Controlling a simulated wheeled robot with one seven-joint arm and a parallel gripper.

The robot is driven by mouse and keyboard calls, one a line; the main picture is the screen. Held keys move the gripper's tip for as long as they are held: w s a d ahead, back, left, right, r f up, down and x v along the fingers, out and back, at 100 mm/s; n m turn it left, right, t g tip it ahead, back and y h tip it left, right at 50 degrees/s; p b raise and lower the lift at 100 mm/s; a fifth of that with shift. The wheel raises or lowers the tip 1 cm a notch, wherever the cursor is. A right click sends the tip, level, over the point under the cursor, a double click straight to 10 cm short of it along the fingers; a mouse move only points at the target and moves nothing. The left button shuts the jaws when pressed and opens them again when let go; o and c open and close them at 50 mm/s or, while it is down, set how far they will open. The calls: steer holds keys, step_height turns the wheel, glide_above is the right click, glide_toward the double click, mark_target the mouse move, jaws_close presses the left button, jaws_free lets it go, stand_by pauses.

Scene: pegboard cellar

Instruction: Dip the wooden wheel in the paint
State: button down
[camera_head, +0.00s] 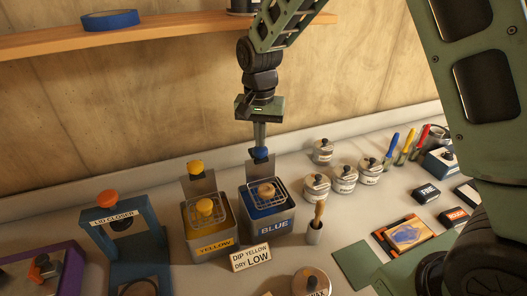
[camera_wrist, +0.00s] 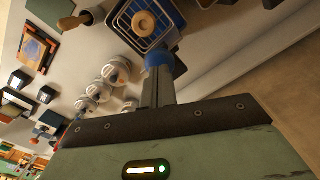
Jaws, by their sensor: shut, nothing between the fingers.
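The tan wooden wheel (camera_head: 267,190) rests on a wire basket over the blue paint tank (camera_head: 272,226). Its centre hole shows in the wrist view (camera_wrist: 144,22). A yellow round piece (camera_head: 204,206) is on the wire basket of the yellow paint tank (camera_head: 215,245). A blue knob (camera_head: 260,153) tops the plate behind the blue tank, and a yellow knob (camera_head: 195,167) tops the one behind the yellow tank. My gripper (camera_head: 260,145) points down, shut and empty, with its tips at the blue knob. I cannot tell whether they touch it.
A sign (camera_head: 250,258) reading "DIP YELLOW DRY LOW" stands in front. A brush holder (camera_head: 314,232) is close right of the blue tank. Several lidded tins (camera_head: 343,178) stand further right. A blue lid closer (camera_head: 125,235) stands left. A wooden shelf (camera_head: 170,30) is above.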

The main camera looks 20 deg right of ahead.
steer(key=shift+f+b, duration=2.6)
steer(key=shift+f, duration=2)
steer(key=shift+r, duration=0.15)
steer(key=shift+r+p, duration=3.9)
steer(key=shift+r, duration=0.95)
step_height(320, 180, up, 5)
steer(key=p, duration=0.4)
glide_above(261, 163)
steer(key=shift+w, duration=0.15)
